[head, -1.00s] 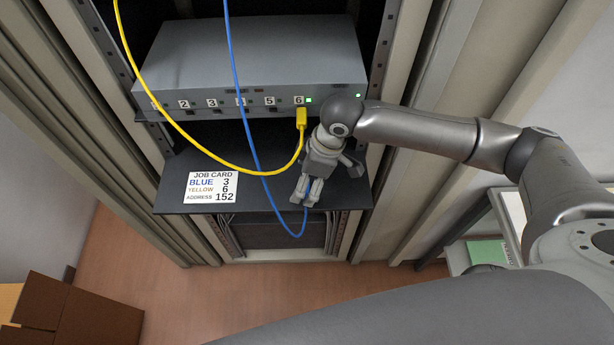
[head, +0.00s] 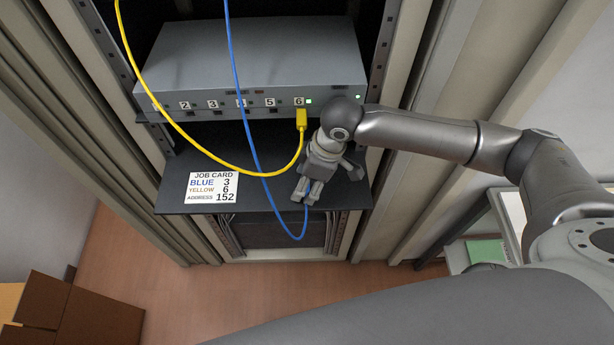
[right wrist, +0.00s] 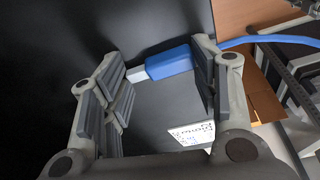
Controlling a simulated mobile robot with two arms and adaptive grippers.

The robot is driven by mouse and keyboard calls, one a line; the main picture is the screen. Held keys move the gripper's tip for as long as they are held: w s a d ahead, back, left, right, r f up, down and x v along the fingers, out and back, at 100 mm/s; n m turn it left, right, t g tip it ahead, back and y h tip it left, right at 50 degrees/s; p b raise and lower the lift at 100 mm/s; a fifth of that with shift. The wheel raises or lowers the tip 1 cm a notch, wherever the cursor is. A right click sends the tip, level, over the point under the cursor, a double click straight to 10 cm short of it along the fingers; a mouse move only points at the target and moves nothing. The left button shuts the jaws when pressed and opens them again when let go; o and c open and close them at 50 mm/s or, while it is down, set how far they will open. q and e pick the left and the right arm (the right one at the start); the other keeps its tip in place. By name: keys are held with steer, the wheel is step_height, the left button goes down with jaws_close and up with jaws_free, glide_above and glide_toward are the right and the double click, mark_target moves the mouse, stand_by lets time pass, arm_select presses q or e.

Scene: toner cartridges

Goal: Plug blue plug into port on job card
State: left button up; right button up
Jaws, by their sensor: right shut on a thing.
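My right gripper (head: 306,197) is at the front edge of the black shelf, fingers toward me, shut on the blue plug (right wrist: 170,63). In the right wrist view the plug lies between the fingers (right wrist: 165,85), its pale tip toward the left finger and its cable leaving past the right one. In the head view the fingers hide the plug; the blue cable (head: 248,130) loops below them. The job card (head: 211,187) reads BLUE 3, YELLOW 6, ADDRESS 152. Port label 3 (head: 213,104) is on the grey device (head: 255,60), above and left of the gripper. My left gripper is not in view.
The yellow plug (head: 302,119) sits at port 6, beside a green light. Its yellow cable (head: 190,135) droops across the device front, and the blue cable hangs near label 4. The black shelf (head: 262,195) is below the device. Rack posts stand on both sides.

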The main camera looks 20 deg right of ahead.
mark_target(303, 204)
steer(key=shift+s+a+p, duration=0.2)
steer(key=shift+s+p, duration=0.35)
steer(key=shift+s, duration=0.15)
steer(key=shift+s+a+p, duration=0.2)
steer(key=shift+s+p, duration=0.35)
steer(key=shift+s, duration=0.15)
steer(key=shift+s+a+r+p, duration=0.15)
steer(key=shift+s+r+p, duration=0.15)
steer(key=shift+s+p, duration=0.4)
steer(key=shift+r+p, duration=0.1)
steer(key=shift+p, duration=0.25)
steer(key=shift+c, duration=0.8)
steer(key=shift+s+a, duration=0.15)
steer(key=shift+s, duration=0.15)
steer(key=c, duration=0.4)
steer(key=shift+s+a+r+p, duration=0.1)
steer(key=shift+s+p, duration=0.35)
steer(key=shift+p, duration=0.25)
steer(key=shift+r, duration=0.1)
